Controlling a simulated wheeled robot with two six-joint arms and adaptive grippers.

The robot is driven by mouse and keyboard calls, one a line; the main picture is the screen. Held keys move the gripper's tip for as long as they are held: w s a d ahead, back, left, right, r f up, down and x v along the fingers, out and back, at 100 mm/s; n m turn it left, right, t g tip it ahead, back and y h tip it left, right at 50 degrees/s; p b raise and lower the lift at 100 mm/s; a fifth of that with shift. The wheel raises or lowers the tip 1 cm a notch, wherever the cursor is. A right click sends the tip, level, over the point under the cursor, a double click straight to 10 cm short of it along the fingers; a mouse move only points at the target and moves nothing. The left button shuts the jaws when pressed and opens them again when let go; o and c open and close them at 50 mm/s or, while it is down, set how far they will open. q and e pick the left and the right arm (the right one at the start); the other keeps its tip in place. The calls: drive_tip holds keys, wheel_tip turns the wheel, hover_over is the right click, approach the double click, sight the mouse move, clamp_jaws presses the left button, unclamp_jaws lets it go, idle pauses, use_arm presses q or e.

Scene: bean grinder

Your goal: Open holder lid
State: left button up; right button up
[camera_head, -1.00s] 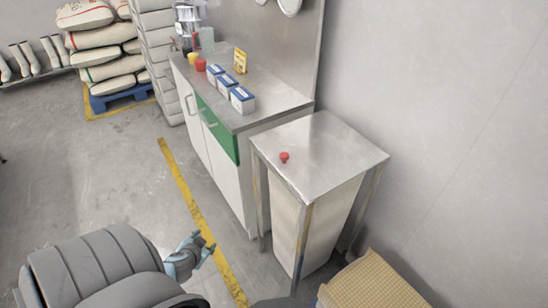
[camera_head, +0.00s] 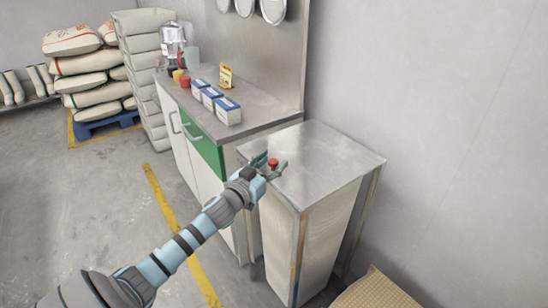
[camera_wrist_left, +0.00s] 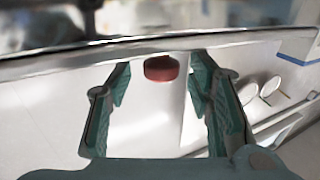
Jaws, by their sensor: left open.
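The holder lid (camera_head: 325,160) is a flat grey metal top, lying level on a tall narrow holder (camera_head: 323,232) with metal legs and pale sides. A small red knob (camera_head: 273,162) stands near the lid's left edge. My left gripper (camera_head: 271,168) is open at that edge, with a finger on either side of the knob. In the left wrist view the red knob (camera_wrist_left: 161,68) shows between the open fingertips (camera_wrist_left: 160,76). I cannot tell whether the fingers touch it. My right gripper is not in view.
A cabinet with a green drawer (camera_head: 206,148) stands behind the holder. On its counter are blue-and-white boxes (camera_head: 227,110), small cups and a yellow sign (camera_head: 226,77). A wall is close on the right. A cardboard-coloured item (camera_head: 375,290) lies in front. Open floor is on the left.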

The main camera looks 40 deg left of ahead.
use_arm(q)
drive_tip(key=shift+w+a, duration=0.1)
drive_tip(key=shift+w, duration=0.55)
